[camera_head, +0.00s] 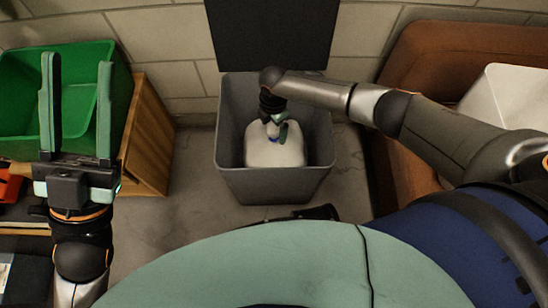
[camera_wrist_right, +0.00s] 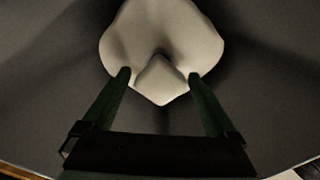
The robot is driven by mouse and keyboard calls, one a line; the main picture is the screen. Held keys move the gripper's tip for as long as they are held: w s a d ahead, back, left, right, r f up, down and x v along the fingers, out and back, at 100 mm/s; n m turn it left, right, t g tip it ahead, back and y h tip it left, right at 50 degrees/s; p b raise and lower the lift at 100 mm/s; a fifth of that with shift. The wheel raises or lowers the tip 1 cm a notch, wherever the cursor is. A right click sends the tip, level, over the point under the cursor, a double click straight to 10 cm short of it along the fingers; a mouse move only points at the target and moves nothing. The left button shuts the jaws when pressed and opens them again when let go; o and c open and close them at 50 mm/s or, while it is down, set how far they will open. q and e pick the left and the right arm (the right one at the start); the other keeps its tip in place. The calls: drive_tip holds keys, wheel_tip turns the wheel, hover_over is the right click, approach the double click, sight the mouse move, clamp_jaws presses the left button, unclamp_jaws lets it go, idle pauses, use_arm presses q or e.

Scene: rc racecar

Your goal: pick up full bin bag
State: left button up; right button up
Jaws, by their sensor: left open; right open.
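The full bin bag (camera_head: 275,152) is white and rounded and sits inside the grey bin (camera_head: 275,187). In the right wrist view the bag (camera_wrist_right: 163,35) shows with a gathered, pointed top part. My right gripper (camera_head: 278,130) reaches down into the bin at the top of the bag. In the right wrist view its two green fingers (camera_wrist_right: 158,75) are open, one to each side of the bag's pointed part. Whether they touch it I cannot tell. My left gripper (camera_head: 77,60) is open and empty, pointing up at the far left, away from the bag.
The bin's dark lid (camera_head: 270,35) stands open against the tiled wall. A green crate (camera_head: 20,95) and a wooden cabinet (camera_head: 148,135) are to the left. A brown sofa-like piece (camera_head: 425,55) with a white box (camera_head: 505,95) is to the right. Grey floor surrounds the bin.

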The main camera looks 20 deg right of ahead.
drive_tip(key=shift+r, duration=0.1)
drive_tip(key=shift+c, duration=0.4)
clamp_jaws()
idle(0.4)
drive_tip(key=shift+w+r, duration=0.1)
drive_tip(key=shift+r, duration=0.1)
